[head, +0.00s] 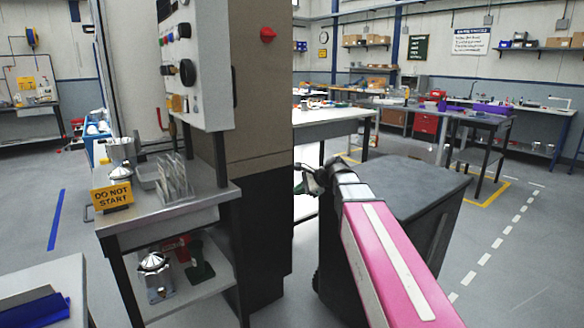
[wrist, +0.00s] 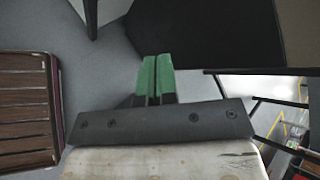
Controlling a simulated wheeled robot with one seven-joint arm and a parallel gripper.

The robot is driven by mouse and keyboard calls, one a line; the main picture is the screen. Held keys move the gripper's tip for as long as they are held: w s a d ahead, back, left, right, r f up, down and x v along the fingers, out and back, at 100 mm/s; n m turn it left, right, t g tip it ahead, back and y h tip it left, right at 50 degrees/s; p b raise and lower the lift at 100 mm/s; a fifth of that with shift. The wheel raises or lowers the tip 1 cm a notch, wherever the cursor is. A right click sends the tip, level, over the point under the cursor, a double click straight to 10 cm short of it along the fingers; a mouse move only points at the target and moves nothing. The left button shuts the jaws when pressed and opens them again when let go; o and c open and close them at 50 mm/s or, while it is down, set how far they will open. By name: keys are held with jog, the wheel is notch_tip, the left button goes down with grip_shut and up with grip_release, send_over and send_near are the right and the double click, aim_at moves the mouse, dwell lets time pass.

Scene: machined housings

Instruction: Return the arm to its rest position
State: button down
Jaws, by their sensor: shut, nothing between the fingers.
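My arm, pink with a white stripe, reaches forward from the lower right in the head view, over or in front of a dark grey cabinet. Its far end, with my gripper (head: 310,180), is small and dark there, close to the dark side of the machine column. In the wrist view my gripper (wrist: 157,75) shows two green fingers pressed together with nothing between them. Grey floor and dark furniture lie beyond the fingertips. The finger detail is too small to read in the head view.
A machine column with a control panel (head: 197,65) stands left of the arm. A steel side table (head: 165,210) with a yellow sign (head: 112,196) is left of it. The dark cabinet (head: 405,190) is close to the arm. Open floor (head: 515,260) lies to the right.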

jog(key=s+d+f+n+g+h, duration=0.1)
jog(key=s+d+f+n+h, duration=0.2)
jog(key=f, duration=0.6)
jog(key=s+d+f+n+g+h, duration=0.1)
jog(key=s+d+f+n+h, duration=0.2)
jog(key=s+d+f+n, duration=0.3)
jog(key=s+d+f+n+g+h, duration=0.1)
jog(key=s+d+f+n+h, duration=0.2)
jog(key=s+d+f, duration=0.4)
jog(key=s+f+n, duration=0.1)
jog(key=s+f, duration=0.2)
jog(key=f, duration=0.4)
jog(key=shift+s+d+g+h, duration=0.2)
jog(key=shift+g+h, duration=0.1)
jog(key=shift+g, duration=0.1)
